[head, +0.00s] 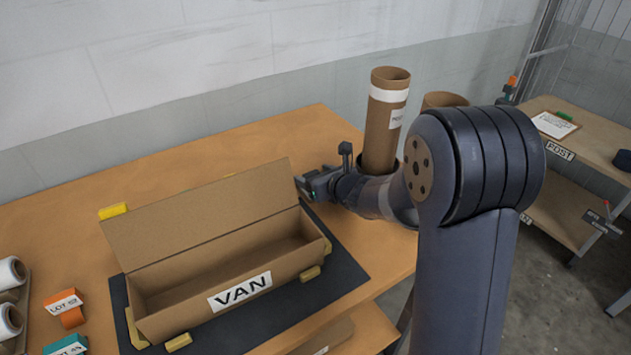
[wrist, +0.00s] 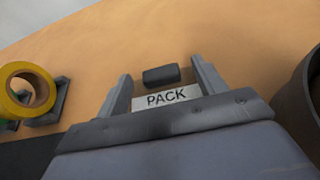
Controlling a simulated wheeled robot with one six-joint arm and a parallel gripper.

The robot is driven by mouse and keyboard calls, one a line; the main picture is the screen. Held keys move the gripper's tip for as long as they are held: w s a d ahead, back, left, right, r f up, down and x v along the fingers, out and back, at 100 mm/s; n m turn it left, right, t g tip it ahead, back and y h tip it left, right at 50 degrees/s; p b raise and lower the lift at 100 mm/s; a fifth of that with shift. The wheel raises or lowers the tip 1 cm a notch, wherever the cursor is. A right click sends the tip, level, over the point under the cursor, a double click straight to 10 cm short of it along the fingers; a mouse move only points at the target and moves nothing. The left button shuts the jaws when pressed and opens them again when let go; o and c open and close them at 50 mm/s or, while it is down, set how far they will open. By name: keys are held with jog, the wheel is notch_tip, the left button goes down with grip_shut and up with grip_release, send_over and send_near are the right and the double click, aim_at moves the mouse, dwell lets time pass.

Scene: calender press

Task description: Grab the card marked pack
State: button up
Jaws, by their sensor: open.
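The card marked PACK (wrist: 166,98) lies on the tan table top in the wrist view, with its lettering readable. My gripper (wrist: 161,82) is open, one finger to the left and one to the right of the card, and the gripper body hides the card's near side. In the head view my gripper (head: 303,188) is low over the table, right of the open box. The card is not visible in the head view.
The open cardboard box marked VAN (head: 240,291) stands on a dark mat (head: 343,277). Tall cardboard tubes (head: 381,138) stand right of my gripper. In the wrist view, a yellow tape roll (wrist: 14,92) is at left and a dark rounded container (wrist: 305,105) at right.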

jog(key=shift+w+a+f, duration=0.15)
jog(key=shift+w, duration=0.1)
jog(key=shift+c, duration=0.3)
jog(key=c, duration=1)
